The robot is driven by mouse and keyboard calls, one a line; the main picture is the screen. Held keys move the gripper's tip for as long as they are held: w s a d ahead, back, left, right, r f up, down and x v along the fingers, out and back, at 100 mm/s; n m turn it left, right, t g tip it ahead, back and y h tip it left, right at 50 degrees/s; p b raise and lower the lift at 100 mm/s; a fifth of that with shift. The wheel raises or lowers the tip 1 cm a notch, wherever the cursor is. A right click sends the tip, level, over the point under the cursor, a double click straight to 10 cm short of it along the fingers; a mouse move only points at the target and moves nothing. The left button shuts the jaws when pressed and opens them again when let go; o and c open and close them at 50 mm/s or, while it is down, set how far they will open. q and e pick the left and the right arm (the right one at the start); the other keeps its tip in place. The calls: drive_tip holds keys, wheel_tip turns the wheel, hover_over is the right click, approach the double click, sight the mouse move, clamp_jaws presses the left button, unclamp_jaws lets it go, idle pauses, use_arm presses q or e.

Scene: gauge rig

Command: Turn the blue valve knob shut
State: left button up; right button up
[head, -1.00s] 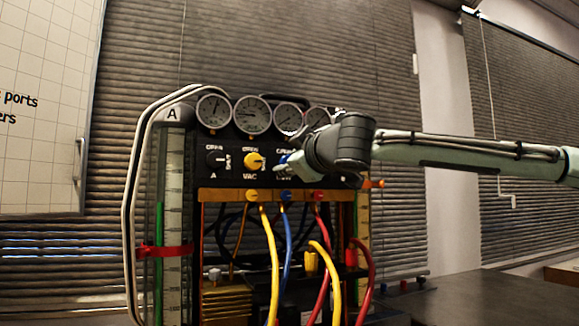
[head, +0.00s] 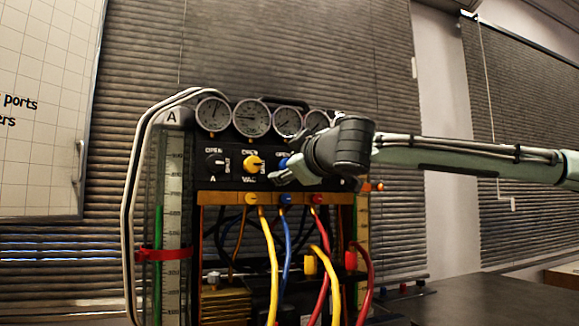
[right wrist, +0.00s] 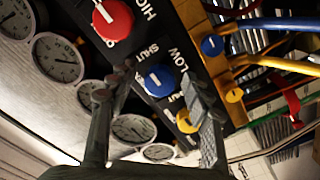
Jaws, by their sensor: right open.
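The blue valve knob (right wrist: 158,82) sits on the black panel between my right gripper's two fingers in the right wrist view. LOW and SHUT labels are beside it. It bears a short white mark, but I cannot tell its exact setting. In the head view only part of the blue knob (head: 284,162) shows behind a finger. My right gripper (right wrist: 157,80) is open, with a finger on either side of the knob; I cannot tell whether they touch it. In the head view the right gripper (head: 281,173) reaches in from the right. My left gripper is not in view.
A yellow knob (head: 253,163) is left of the blue one, and a black knob (head: 215,163) is farther left. A red knob (right wrist: 112,19) is close by. Round gauges (head: 251,117) line the panel top. Coloured hoses (head: 269,258) hang from the brass bar (head: 226,197) below.

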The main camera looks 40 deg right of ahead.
drive_tip(key=v, duration=1.2)
drive_tip(key=shift+f, duration=0.1)
